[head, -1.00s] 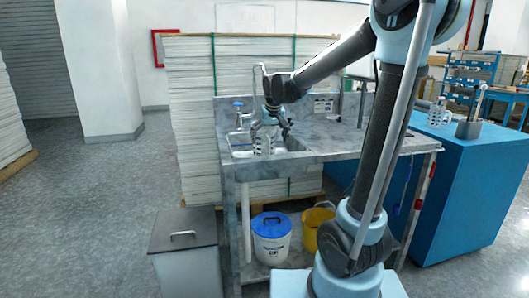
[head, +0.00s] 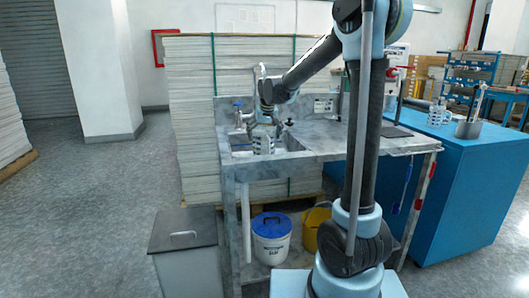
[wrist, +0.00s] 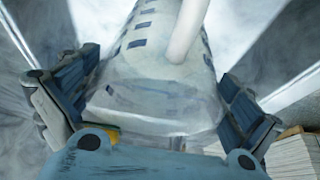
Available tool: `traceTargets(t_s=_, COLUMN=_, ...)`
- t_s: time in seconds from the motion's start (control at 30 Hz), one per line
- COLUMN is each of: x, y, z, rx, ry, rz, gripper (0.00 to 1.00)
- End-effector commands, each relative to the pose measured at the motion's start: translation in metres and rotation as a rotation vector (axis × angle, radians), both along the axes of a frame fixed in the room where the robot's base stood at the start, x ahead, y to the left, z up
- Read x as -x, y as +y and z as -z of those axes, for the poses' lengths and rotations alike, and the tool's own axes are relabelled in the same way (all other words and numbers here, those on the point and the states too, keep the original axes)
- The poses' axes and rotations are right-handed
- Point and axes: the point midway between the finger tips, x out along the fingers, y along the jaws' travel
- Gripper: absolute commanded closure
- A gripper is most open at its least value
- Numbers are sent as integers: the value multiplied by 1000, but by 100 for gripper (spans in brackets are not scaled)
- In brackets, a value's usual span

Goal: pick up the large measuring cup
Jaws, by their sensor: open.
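The large measuring cup (head: 263,144) is clear with dark markings and stands at the sink in the head view. In the wrist view the cup (wrist: 150,85) fills the middle, between the two fingers. My gripper (wrist: 157,92) is open, with one finger on each side of the cup and no clear grip on it. In the head view my gripper (head: 264,120) is at the cup's upper part, small and partly blended with the tap. A pale bar crosses the cup in the wrist view; I cannot tell if it is the handle.
The sink (head: 240,142) is set in a grey stone counter (head: 335,140), with a tap (head: 262,80) behind. Another clear cup (head: 437,115) and a grey holder (head: 468,129) stand on the blue cabinet (head: 460,185). A blue-lidded bucket (head: 271,240) and yellow bucket (head: 312,228) sit below.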

Motion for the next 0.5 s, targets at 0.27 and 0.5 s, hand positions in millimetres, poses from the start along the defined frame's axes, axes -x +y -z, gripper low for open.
traceTargets(t_s=0.27, x=-10, y=3, z=26, rx=0, ry=0, rz=0, gripper=0)
traceTargets(t_s=0.5, x=-11, y=3, z=28, rx=0, ry=0, rz=0, gripper=0)
